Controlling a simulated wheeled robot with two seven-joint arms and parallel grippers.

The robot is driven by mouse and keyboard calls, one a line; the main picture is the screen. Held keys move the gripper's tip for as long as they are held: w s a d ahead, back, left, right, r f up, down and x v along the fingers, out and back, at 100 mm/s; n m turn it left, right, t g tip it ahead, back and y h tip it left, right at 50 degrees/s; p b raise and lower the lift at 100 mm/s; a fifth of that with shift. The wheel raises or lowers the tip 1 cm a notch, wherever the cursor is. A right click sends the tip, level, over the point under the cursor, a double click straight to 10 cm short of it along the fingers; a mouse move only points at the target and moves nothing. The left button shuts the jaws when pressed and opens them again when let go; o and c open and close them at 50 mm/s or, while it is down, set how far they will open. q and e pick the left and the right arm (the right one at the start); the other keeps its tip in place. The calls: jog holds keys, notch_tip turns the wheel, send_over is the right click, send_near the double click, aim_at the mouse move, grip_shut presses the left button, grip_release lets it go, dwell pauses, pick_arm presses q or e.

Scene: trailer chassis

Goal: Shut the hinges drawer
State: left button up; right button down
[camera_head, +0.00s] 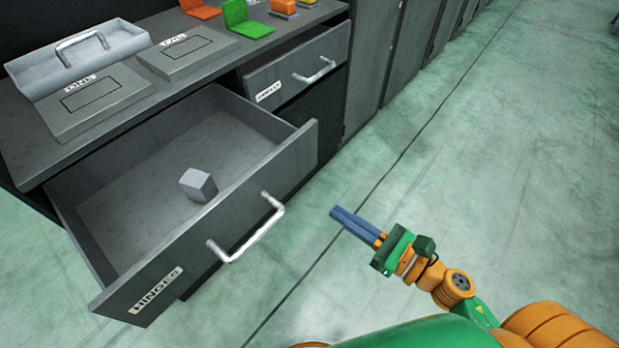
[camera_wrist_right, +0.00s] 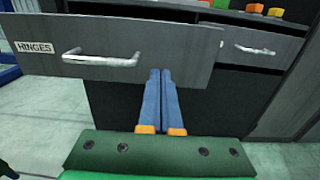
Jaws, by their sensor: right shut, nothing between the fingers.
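The hinges drawer (camera_head: 225,222) stands pulled far out of the dark grey bench in the head view. Its front carries a "HINGES" label (camera_head: 156,290) and a silver bar handle (camera_head: 247,230). A small grey block (camera_head: 198,185) lies inside it. My right gripper (camera_head: 356,226) is shut and empty, to the right of the handle and apart from it in that view. In the right wrist view the shut blue fingers (camera_wrist_right: 160,100) point toward the drawer front (camera_wrist_right: 120,50), right of the handle (camera_wrist_right: 100,60). Whether they touch the front cannot be told. My left gripper is not in view.
On the bench top (camera_head: 110,125) are a grey tray with a handle (camera_head: 78,58), two labelled grey plates (camera_head: 186,52), and green (camera_head: 245,18) and orange pieces. The floor (camera_head: 480,170) to the right is clear.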

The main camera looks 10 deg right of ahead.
aim_at(276, 173)
jog(key=p+x, duration=0.1)
jog(key=x, duration=0.5)
jog(key=p+x, duration=0.1)
jog(key=x, duration=0.6)
jog(key=shift+s+a+r, duration=0.25)
jog(key=shift+a, duration=0.05)
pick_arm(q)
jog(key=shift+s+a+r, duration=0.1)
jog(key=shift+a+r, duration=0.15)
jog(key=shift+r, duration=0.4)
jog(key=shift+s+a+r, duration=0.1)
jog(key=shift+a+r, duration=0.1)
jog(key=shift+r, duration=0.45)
pick_arm(e)
jog(key=shift+w+a+f, duration=0.1)
jog(key=shift+w+a, duration=0.2)
jog(key=shift+w, duration=0.1)
